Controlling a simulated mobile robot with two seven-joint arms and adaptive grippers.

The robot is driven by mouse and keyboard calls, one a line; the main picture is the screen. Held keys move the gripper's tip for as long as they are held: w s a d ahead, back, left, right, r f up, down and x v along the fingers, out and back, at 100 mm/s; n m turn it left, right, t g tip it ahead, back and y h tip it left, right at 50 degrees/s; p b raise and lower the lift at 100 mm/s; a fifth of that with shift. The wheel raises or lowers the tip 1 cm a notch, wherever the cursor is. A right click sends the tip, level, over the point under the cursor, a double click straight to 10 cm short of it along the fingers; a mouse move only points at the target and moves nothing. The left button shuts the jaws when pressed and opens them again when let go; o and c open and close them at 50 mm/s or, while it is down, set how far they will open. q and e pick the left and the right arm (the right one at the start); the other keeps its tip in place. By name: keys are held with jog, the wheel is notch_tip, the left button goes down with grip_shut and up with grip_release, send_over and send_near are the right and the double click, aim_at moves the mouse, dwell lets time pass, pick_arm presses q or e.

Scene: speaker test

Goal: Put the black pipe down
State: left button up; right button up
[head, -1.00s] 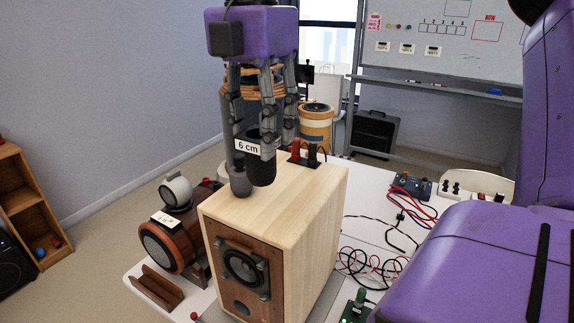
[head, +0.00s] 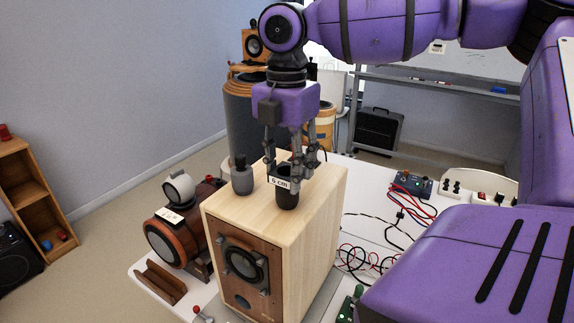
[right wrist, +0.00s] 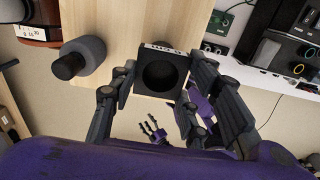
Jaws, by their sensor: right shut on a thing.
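The black pipe (head: 288,199) is a short upright tube with a white "6 cm" label. My right gripper (head: 284,180) is shut on it from above, over the top of the pale wooden speaker box (head: 246,204). The pipe's lower end is at or just above the box top; I cannot tell whether it touches. In the right wrist view the pipe (right wrist: 161,92) shows its round opening between the fingers (right wrist: 158,98). My left gripper (right wrist: 154,132) shows small and low in that view, fingers spread, with nothing visible in it.
A grey knob-like piece with a black top (head: 242,178) stands on the box, left of the pipe. A brown round speaker (head: 176,240) stands to the left. Cables (head: 362,262) and a blue device (head: 411,183) lie on the white table to the right. The box top's front part is bare.

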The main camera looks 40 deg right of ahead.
jog(key=shift+f, duration=0.1)
jog(key=o, duration=1.2)
jog(key=shift+r, duration=0.3)
notch_tip(320, 180, up, 12)
jog(key=shift+a+f+b, duration=0.1)
jog(key=shift+f+b, duration=0.05)
jog(key=shift+b, duration=0.25)
